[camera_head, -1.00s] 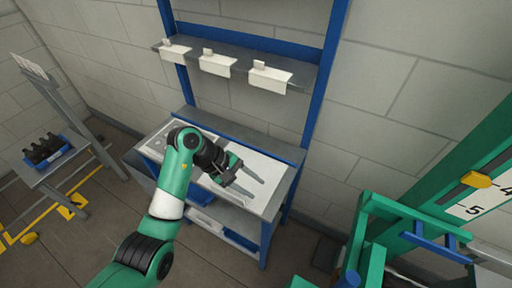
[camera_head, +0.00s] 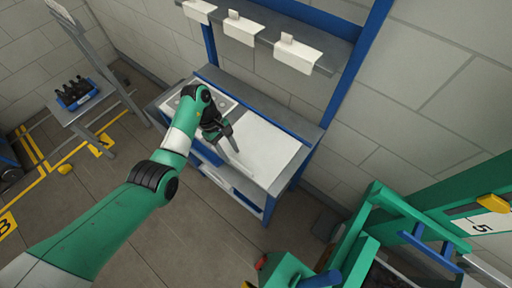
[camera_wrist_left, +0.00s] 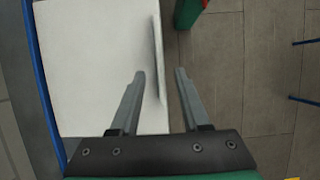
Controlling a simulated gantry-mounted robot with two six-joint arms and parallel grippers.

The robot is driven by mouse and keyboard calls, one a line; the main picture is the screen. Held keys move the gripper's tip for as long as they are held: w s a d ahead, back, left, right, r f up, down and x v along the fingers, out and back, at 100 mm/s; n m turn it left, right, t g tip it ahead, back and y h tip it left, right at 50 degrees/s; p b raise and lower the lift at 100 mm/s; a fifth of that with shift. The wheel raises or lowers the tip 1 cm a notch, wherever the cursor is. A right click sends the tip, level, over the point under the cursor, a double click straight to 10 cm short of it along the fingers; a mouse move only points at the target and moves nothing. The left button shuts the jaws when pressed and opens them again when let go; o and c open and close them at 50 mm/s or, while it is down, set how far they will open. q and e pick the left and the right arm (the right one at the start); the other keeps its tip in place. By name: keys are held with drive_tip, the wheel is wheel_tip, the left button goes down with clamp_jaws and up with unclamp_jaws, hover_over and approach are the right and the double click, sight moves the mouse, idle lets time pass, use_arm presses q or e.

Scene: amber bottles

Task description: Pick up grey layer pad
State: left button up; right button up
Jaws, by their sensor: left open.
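My left gripper (camera_head: 234,141) is open and empty over the bench's front side. In the wrist view its left finger is over the sheet and its right finger is past the edge, above the floor; whether either touches the sheet I cannot tell. My right gripper is not in view.
A shelf with white tags (camera_head: 298,57) hangs above the bench. At the left, a blue crate (camera_head: 80,98) with dark bottles stands on a grey stand. Green framework (camera_head: 385,215) is at the lower right. The floor (camera_head: 205,240) before the bench is clear.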

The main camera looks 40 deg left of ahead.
sight(236, 162)
use_arm(q)
drive_tip(key=b+x, duration=0.1)
drive_tip(key=x, duration=0.4)
drive_tip(key=shift+d+f, duration=0.15)
drive_tip(key=shift+f, duration=0.2)
clamp_jaws()
drive_tip(key=shift+r, duration=0.1)
